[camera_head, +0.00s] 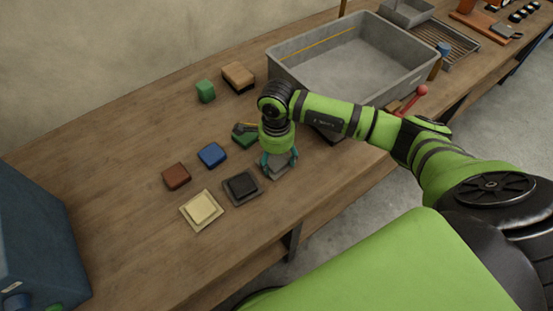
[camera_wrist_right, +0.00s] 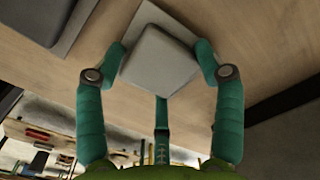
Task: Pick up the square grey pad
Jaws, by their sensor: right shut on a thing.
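The square grey pad (camera_wrist_right: 158,60) sits between the teal fingers of my right gripper (camera_wrist_right: 160,62) in the right wrist view. Fingers press on it from the left and right sides, and a third teal part shows below it. In the head view the right gripper (camera_head: 279,160) points down over the table, with the grey pad (camera_head: 277,171) partly hidden under it. I cannot tell whether the pad is touching the table. My left gripper is not in view.
A black pad (camera_head: 242,187) and a cream pad (camera_head: 202,208) lie left of the gripper. Blue (camera_head: 212,155), brown (camera_head: 176,177) and green (camera_head: 205,91) blocks stand on the wooden table (camera_head: 120,150). A large grey bin (camera_head: 285,83) is behind.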

